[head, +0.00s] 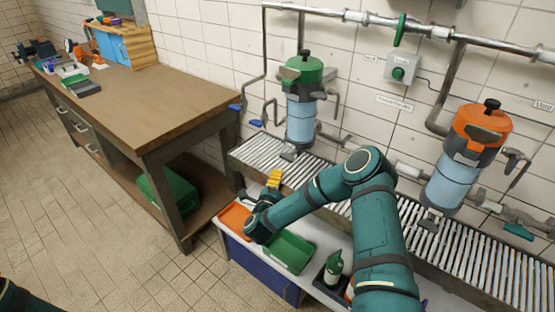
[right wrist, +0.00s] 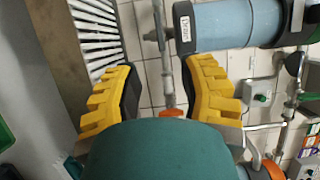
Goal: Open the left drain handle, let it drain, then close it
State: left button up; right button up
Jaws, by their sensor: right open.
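The left filter unit (head: 301,118) has a green cap and a blue bowl and hangs on the tiled wall. A small grey drain fitting (head: 290,155) sits under its bowl, above the slatted grate; its handle position is too small to tell. My right gripper (head: 274,180) is in front of and below this unit, apart from it, with yellow fingers. In the right wrist view the right gripper (right wrist: 163,75) is open and empty, with a labelled blue bowl (right wrist: 225,25) beyond its fingers. My left gripper is out of view.
The slatted grate (head: 250,155) runs along the wall. A second unit with an orange cap (head: 481,125) hangs at right. A cart below holds an orange tray (head: 235,216), a green tray (head: 289,252) and a bottle (head: 333,268). A wooden workbench (head: 150,95) stands at left.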

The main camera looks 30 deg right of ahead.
aim_at(286, 160)
jog(key=b+x, duration=0.1)
jog(key=x, duration=1.1)
jog(key=shift+w+d, duration=0.15)
grip_shut()
